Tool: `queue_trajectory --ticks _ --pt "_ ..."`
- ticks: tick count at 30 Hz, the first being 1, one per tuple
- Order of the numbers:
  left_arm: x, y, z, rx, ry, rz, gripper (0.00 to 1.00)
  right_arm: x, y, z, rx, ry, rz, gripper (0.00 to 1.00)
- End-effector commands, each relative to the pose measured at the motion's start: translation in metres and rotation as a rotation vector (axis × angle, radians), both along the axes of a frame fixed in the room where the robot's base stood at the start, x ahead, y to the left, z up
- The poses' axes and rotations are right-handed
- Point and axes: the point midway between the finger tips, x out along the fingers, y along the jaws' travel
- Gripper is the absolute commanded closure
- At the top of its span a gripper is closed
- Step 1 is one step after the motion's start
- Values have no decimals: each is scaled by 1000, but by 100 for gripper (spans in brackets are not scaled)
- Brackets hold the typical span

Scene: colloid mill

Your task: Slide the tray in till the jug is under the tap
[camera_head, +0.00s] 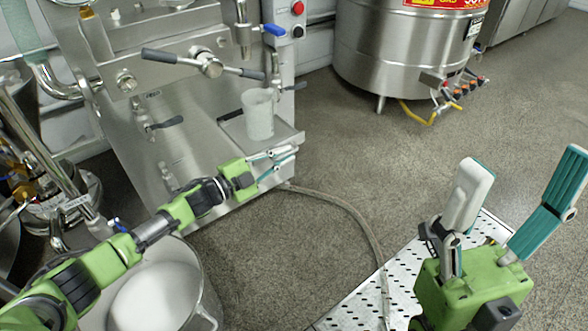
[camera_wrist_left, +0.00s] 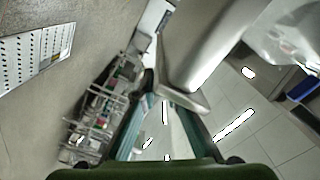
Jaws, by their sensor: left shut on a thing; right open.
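The translucent white jug (camera_head: 258,115) stands upright on the steel tray (camera_head: 289,136) at the right end of the mill. The jug also shows at the upper right of the left wrist view (camera_wrist_left: 284,32). A small tap (camera_head: 275,72) with a dark lever is just above and right of the jug; I cannot tell whether they line up. My left gripper (camera_head: 279,160) is shut on the tray's near edge, and the tray's metal fills the space ahead of it in the left wrist view (camera_wrist_left: 207,55). My right gripper (camera_head: 527,167) is open and empty, far right of the tray.
A large steel vat (camera_head: 400,50) stands at the back right. A hose (camera_head: 335,202) crosses the floor to a perforated plate (camera_head: 360,300). A pot with white contents (camera_head: 155,297) is under my left arm.

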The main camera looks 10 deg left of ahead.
Motion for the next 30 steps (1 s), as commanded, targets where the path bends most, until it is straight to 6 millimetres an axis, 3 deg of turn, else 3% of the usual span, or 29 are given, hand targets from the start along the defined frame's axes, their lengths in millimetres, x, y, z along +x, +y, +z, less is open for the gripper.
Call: queue_trajectory --ticks 1,7,22,23,24,30 --pt "4 7 -9 6 12 6 100 -2 -1 -4 4 -11 1 33" --pt "15 19 -10 5 14 5 100 -1 0 -9 2 -5 0 33" --pt "18 22 -11 6 18 3 100 -1 0 -11 1 -3 0 33" --pt "18 22 -11 6 18 3 84 -1 0 -11 1 -3 0 33" --pt "18 22 -11 6 18 3 77 -1 0 -11 1 -3 0 33" --pt "19 22 -8 5 12 4 77 -1 0 -10 1 -2 0 33"
